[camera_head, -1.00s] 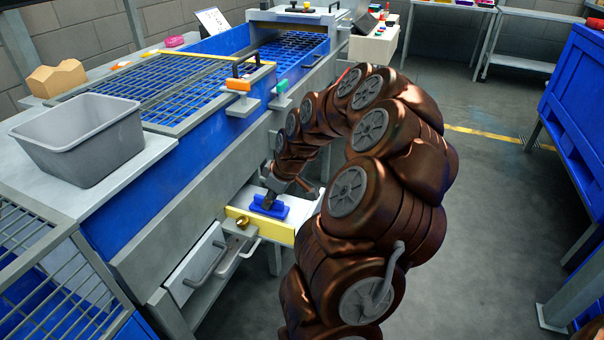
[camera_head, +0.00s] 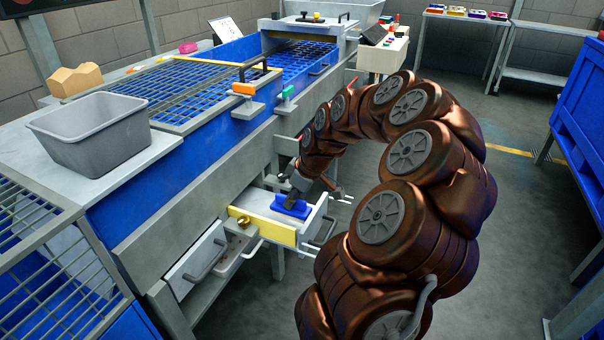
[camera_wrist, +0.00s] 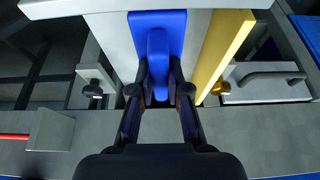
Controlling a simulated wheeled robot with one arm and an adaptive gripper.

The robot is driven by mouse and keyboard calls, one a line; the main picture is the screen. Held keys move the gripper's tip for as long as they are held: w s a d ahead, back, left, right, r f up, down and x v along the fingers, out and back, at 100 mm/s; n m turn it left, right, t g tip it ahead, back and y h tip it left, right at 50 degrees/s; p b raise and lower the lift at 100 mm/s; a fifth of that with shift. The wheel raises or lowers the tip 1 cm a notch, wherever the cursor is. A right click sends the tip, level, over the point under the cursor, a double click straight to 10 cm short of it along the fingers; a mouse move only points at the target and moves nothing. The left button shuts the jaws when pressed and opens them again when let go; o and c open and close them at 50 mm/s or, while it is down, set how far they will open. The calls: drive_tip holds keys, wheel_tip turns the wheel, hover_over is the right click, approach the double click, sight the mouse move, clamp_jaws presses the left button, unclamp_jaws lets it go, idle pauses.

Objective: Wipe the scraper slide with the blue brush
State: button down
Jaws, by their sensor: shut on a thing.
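The blue brush (camera_head: 291,207) is at the pale scraper slide (camera_head: 258,202), which juts from the machine's side and has a yellow front strip (camera_head: 262,227). My gripper (camera_head: 292,192) is shut on the brush's handle from above. In the wrist view both fingers of my gripper (camera_wrist: 160,92) close around the blue handle (camera_wrist: 157,50), and the brush's flat base lies over the pale slide surface (camera_wrist: 118,40), left of the yellow strip (camera_wrist: 224,45). The bristles are hidden, so I cannot tell whether they touch the slide.
A grey bin (camera_head: 92,135) stands on the machine's left ledge. A grey drawer with a handle (camera_head: 205,262) is left of the slide. A blue grid (camera_head: 165,90) covers the machine top. The floor at right is open up to a blue cabinet (camera_head: 585,120).

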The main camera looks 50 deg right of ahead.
drive_tip(key=shift+r+p, duration=0.6)
drive_tip(key=shift+r, duration=1.8)
drive_tip(key=shift+a, duration=0.1)
